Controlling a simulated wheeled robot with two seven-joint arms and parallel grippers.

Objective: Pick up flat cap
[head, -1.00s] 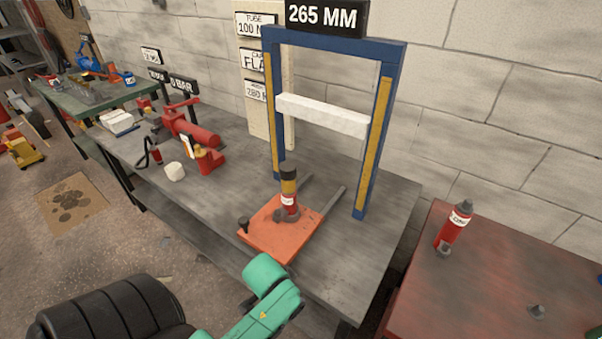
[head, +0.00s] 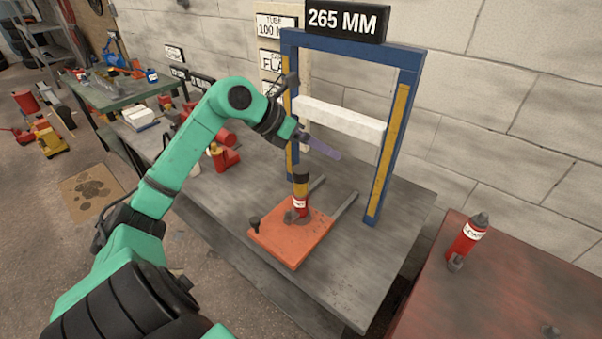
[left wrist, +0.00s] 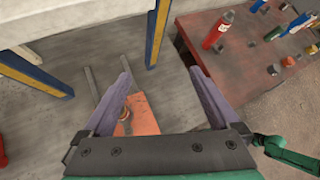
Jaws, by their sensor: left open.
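I cannot tell for sure which piece is the flat cap. Several small dark caps lie on the red table; one dark cap (head: 551,330) shows at the bottom right of the head view, and a dark cap (left wrist: 272,69) shows in the left wrist view. My left gripper (head: 322,146) is open and empty, its purple fingers in the air above the bench by the blue frame. In the left wrist view my left gripper (left wrist: 160,75) points down towards the orange plate (left wrist: 145,108), with the red table beyond to the right.
The blue frame (head: 408,105) with a white crossbar stands on the grey bench (head: 350,262). A red and yellow jack (head: 301,197) stands on the orange plate (head: 277,240). A red bottle (head: 468,238) stands on the red table (head: 500,290). A sign (head: 343,20) reads 265 MM.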

